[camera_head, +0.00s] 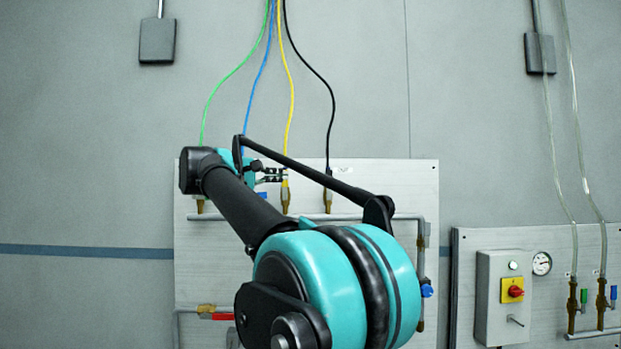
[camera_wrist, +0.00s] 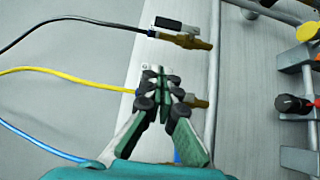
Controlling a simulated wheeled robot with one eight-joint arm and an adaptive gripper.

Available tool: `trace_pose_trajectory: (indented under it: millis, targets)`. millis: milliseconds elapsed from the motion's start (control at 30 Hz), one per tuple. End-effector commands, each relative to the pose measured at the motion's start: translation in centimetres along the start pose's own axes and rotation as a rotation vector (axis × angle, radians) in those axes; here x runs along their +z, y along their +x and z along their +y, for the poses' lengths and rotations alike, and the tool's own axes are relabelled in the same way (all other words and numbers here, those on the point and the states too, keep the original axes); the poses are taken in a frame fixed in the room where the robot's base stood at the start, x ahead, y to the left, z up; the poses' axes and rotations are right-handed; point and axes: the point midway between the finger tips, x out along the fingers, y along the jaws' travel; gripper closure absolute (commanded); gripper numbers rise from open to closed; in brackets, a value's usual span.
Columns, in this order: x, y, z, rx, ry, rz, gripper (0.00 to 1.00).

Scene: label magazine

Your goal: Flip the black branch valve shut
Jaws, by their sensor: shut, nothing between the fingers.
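The black hose (camera_head: 332,110) runs down to a brass branch valve (camera_head: 328,201) on the grey panel (camera_head: 385,180). In the wrist view the same brass valve (camera_wrist: 190,42) is at the top, with its black lever (camera_wrist: 176,25) lying roughly parallel to the valve body. My gripper (camera_wrist: 161,74) is shut and empty, with its fingertips below that valve in the picture and apart from the lever. It is over the yellow hose's valve (camera_wrist: 198,102), partly hiding it. In the head view my gripper (camera_head: 282,174) shows small, left of the black branch, whose lever is not clear there.
Green (camera_head: 222,83), blue (camera_head: 258,78) and yellow (camera_head: 291,88) hoses hang left of the black one. A red-handled valve (camera_head: 222,316) is low on the panel, and a blue knob (camera_head: 427,291) is at its right. A switch box (camera_head: 503,295) stands farther right.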

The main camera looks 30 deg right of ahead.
Motion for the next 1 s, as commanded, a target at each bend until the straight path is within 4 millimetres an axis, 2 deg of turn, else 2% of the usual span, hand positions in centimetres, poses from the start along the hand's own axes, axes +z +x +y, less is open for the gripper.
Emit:
trace_pose_trajectory:
  millis: [167, 267, 667, 700, 1000]
  targets:
    - [0.0, 1.2, 0.0, -0.001, 0.000, -0.003, 1.00]
    - [0.1, 2.7, 0.0, -0.001, 0.000, -0.004, 1.00]
    - [0.1, 10.1, -0.1, -0.001, 0.000, -0.004, 1.00]
    - [0.6, 10.6, 0.0, -0.001, 0.000, -0.005, 1.00]
    - [2.6, 12.6, -0.1, -0.001, 0.000, -0.001, 1.00]
